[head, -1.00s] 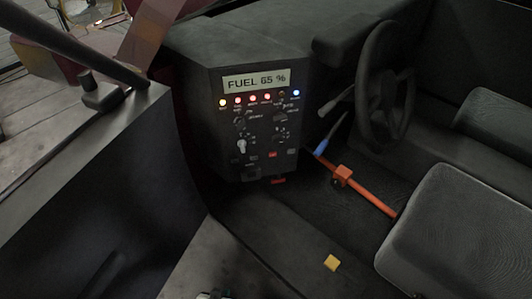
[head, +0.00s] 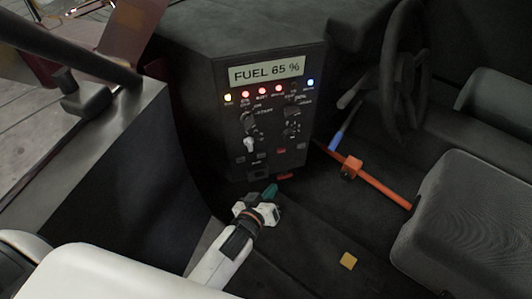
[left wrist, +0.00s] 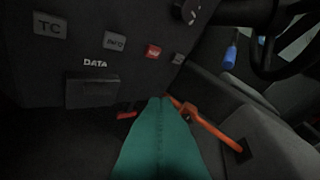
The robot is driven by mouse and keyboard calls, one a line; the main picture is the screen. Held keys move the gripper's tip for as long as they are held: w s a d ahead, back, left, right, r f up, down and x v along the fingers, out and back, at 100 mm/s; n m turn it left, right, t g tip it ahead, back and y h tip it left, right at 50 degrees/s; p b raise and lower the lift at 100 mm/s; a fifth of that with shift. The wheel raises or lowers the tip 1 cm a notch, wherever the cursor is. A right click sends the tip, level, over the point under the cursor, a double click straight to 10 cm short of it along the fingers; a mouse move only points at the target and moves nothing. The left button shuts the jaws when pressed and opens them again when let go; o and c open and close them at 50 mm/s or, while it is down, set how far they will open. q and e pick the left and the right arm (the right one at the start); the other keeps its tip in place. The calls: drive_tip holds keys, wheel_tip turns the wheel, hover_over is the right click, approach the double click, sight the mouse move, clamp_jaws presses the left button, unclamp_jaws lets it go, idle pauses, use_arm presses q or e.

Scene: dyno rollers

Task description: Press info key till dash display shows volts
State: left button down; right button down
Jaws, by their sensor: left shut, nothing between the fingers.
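The dash display (head: 267,71) reads "FUEL 65 %" at the top of the dark control panel. In the left wrist view a grey key labelled INFO (left wrist: 115,42) sits right of a TC key (left wrist: 50,25) and above the word DATA. My left gripper (head: 271,190) shows green fingers, shut and empty, just below the panel's lower edge in the head view. In the left wrist view its fingers (left wrist: 158,102) point up toward the panel, below and right of the info key and apart from it. My right gripper is not in view.
A red key (left wrist: 152,52) sits right of the info key. Lit lamps, knobs and a white-tipped switch (head: 249,144) are on the panel. An orange bar (head: 385,190), a steering wheel (head: 402,70) and a seat (head: 470,215) stand to the right. A yellow block (head: 348,261) lies on the floor.

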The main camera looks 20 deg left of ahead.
sight(261, 155)
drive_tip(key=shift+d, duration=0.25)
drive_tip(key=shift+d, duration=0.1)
use_arm(q)
drive_tip(key=w+a, duration=0.5)
drive_tip(key=w, duration=0.2)
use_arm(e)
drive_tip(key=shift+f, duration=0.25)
use_arm(q)
drive_tip(key=shift+w, duration=0.1)
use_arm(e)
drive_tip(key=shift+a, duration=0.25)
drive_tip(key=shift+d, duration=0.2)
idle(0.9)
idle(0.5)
